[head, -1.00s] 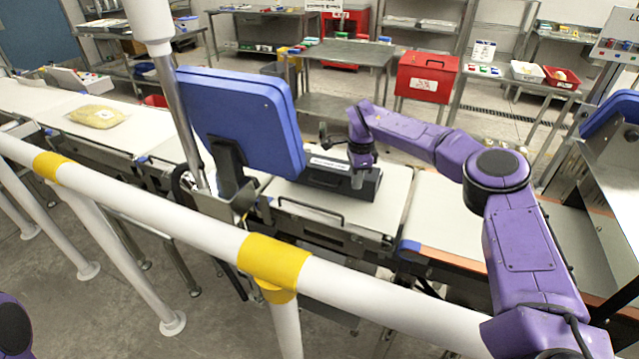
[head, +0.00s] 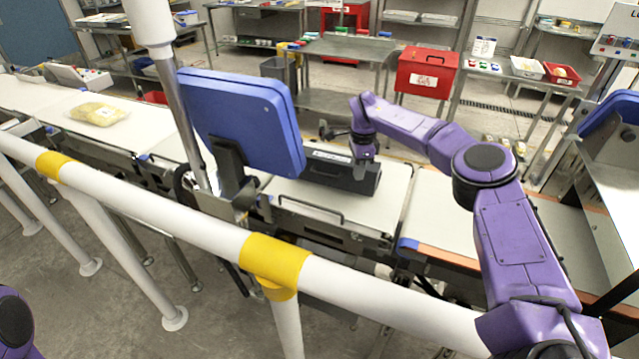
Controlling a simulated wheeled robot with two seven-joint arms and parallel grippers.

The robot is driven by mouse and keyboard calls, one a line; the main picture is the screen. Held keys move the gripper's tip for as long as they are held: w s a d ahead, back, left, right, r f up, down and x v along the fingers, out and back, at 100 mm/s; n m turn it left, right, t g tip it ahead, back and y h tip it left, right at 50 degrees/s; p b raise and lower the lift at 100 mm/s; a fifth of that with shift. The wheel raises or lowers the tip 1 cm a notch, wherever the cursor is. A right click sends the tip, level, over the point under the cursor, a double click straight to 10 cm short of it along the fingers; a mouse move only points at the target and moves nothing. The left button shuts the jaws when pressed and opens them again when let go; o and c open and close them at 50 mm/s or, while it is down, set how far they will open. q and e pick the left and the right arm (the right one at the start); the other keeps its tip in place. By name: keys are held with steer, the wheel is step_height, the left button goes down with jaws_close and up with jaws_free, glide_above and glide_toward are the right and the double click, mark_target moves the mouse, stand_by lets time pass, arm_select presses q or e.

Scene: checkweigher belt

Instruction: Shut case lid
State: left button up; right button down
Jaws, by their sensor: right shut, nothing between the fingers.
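The case (head: 343,178) is a long dark grey box lying on the white belt, right of the blue monitor. A white label strip (head: 331,156) shows along its upper side. The monitor hides its left end. Its lid looks down or nearly down, but I cannot tell whether it is fully shut. My right gripper (head: 367,160) points down at the far right part of the case, at about the height of its top. It is shut and empty, and I cannot tell whether it touches the case. My left gripper is out of view.
The blue monitor (head: 243,118) on its post stands left of the case. A white rail (head: 190,216) with yellow bands runs across the front. A bagged product (head: 97,114) lies on the belt at the left. The belt right of the case is clear.

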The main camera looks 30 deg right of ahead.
steer(key=shift+w+d+r+p, duration=0.45)
steer(key=shift+d+p, duration=0.05)
steer(key=shift+d, duration=0.05)
steer(key=shift+w+d+r+p, duration=0.3)
steer(key=shift+w+d+p, duration=0.2)
steer(key=shift+w+d, duration=0.2)
steer(key=shift+s, duration=0.1)
step_height(320, 180, up, 8)
steer(key=p, duration=0.5)
steer(key=shift+p, duration=0.3)
